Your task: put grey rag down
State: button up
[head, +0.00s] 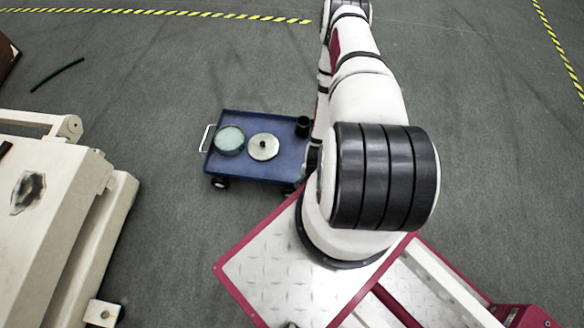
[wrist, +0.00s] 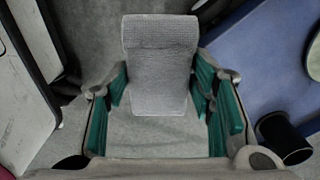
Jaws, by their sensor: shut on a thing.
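The grey rag (wrist: 160,50) is a folded, textured cloth in the middle of the wrist view. My gripper (wrist: 161,82) has its green-padded fingers on either side of the rag and is shut on it. The surface behind the rag is grey, and I cannot tell how far the rag is from it. In the head view my arm hides the gripper, and the rag does not show there.
A blue cart (head: 235,172) stands beside my base, carrying a round dish (head: 229,140), a pale disc (head: 263,147) and a black cup (head: 302,126). The cart (wrist: 252,65) is right of the rag in the wrist view. Pale machinery (head: 60,215) stands left; grey floor is open above.

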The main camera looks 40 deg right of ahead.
jog(key=shift+s+a+f, duration=0.1)
jog(key=shift+s+f, duration=0.35)
jog(key=shift+f, duration=0.25)
jog(key=shift+w+f+m+b, duration=0.1)
jog(key=shift+f+m+b, duration=0.1)
jog(key=shift+m+b, duration=0.1)
jog(key=b, duration=0.5)
send_over(294, 166)
jog(key=shift+s+a+f, duration=0.2)
jog(key=shift+s+f, duration=0.05)
jog(key=shift+f, duration=0.45)
jog(key=shift+w+d+f+b, duration=0.1)
jog(key=shift+w+f+b, duration=0.1)
jog(key=shift+f+b, duration=1.2)
jog(key=shift+f+p, duration=0.35)
jog(key=shift+f, duration=0.15)
jog(key=o, duration=1)
